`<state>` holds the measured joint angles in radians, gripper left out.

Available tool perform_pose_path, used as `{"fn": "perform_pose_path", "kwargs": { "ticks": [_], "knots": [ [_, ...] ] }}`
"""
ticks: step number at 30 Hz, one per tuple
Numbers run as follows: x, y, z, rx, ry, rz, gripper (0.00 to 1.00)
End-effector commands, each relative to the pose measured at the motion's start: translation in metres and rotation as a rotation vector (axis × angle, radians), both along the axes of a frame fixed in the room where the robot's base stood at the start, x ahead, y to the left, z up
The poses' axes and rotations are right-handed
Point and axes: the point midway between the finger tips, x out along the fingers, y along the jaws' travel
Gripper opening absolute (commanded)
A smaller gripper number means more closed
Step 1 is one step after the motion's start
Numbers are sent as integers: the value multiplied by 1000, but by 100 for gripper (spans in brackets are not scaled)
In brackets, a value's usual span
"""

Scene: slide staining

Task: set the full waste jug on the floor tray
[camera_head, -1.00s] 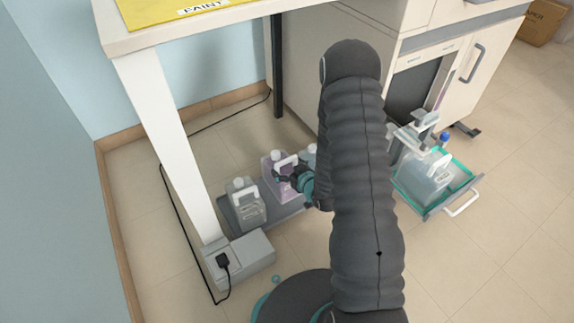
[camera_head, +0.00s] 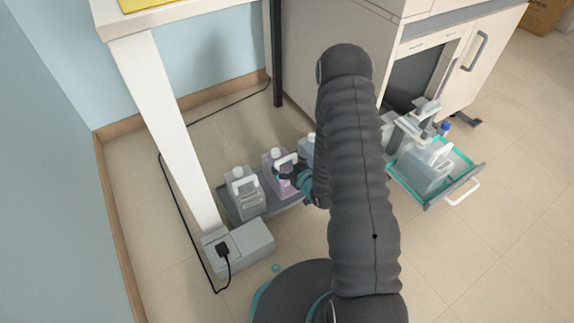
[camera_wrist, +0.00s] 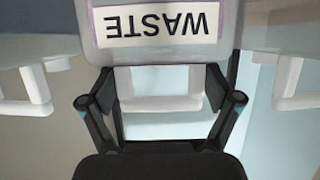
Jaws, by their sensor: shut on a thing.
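The waste jug (camera_head: 273,183), with a purple tint, stands in the row of jugs at the floor tray (camera_head: 257,211), upright. Whether its base touches the tray is hard to tell. My gripper (camera_head: 292,172) is at its white handle. In the wrist view, my gripper (camera_wrist: 160,86) is shut on the white handle (camera_wrist: 155,103), one finger at each side. The jug's WASTE label (camera_wrist: 157,24) shows upside down there. My arm hides part of the tray's right side.
A grey jug (camera_head: 246,200) stands left of the waste jug, and another jug (camera_head: 307,149) is close on its right, partly hidden. A table leg (camera_head: 170,125) and a grey box (camera_head: 240,247) are at the left.

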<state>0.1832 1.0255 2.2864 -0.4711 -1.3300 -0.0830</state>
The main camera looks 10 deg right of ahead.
Motion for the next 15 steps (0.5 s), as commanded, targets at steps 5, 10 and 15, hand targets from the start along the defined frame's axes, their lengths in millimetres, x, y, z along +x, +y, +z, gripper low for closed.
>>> {"fn": "perform_pose_path", "kwargs": {
  "ticks": [5, 10, 15],
  "knots": [
    [0, 0, -1, 0, 0, 0, 100],
    [0, 0, -1, 0, 0, 0, 100],
    [0, 0, 3, 0, 0, 0, 100]
  ]
}}
